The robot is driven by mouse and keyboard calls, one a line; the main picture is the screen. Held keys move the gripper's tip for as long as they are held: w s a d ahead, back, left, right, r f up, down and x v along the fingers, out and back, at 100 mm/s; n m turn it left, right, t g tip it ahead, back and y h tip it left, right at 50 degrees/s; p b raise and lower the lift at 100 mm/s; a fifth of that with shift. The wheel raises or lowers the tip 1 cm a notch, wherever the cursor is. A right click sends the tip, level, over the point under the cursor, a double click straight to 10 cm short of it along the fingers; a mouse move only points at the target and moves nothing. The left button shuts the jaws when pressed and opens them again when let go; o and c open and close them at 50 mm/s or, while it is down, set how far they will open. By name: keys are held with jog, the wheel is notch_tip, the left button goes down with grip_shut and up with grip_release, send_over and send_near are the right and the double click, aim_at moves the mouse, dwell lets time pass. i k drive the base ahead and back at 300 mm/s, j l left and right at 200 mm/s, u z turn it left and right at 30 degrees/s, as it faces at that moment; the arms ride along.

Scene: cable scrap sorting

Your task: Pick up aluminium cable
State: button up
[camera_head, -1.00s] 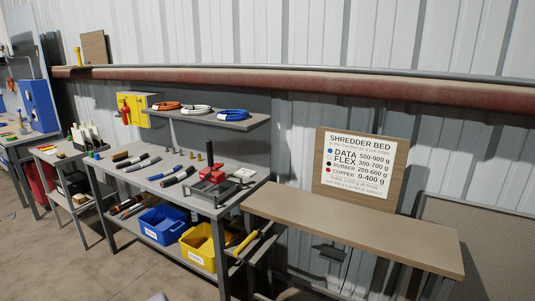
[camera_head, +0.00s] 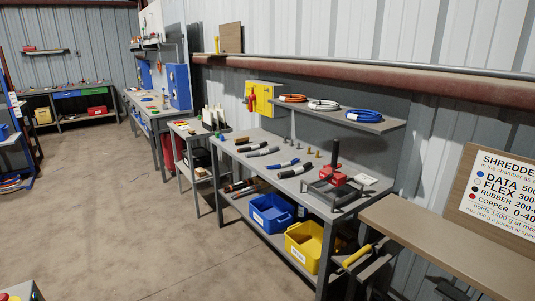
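Several short cable pieces lie in a row on the grey workbench (camera_head: 360,184) in the middle. They include a dark brown piece (camera_head: 241,140), two grey pieces, the nearer one (camera_head: 263,152) beside the other, a blue-and-white piece (camera_head: 284,164) and a dark grey piece (camera_head: 295,171). I cannot tell from here which of them is aluminium. More lengths (camera_head: 240,186) lie on the lower shelf, partly in shadow. My gripper is not in view.
A red-topped tool (camera_head: 336,179) stands on the bench's right. Orange (camera_head: 292,98), white (camera_head: 324,104) and blue (camera_head: 363,115) coils lie on the shelf above. A blue bin (camera_head: 270,212) and yellow bin (camera_head: 305,243) sit below. The floor (camera_head: 130,210) at left is open.

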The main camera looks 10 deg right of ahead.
aim_at(269, 150)
jog(key=i+j+z, duration=0.4)
jog(key=i+j, duration=0.6)
jog(key=i, duration=0.75)
jog(key=i+j+z, duration=0.4)
jog(key=i+j, duration=1.15)
jog(key=i+l, duration=0.05)
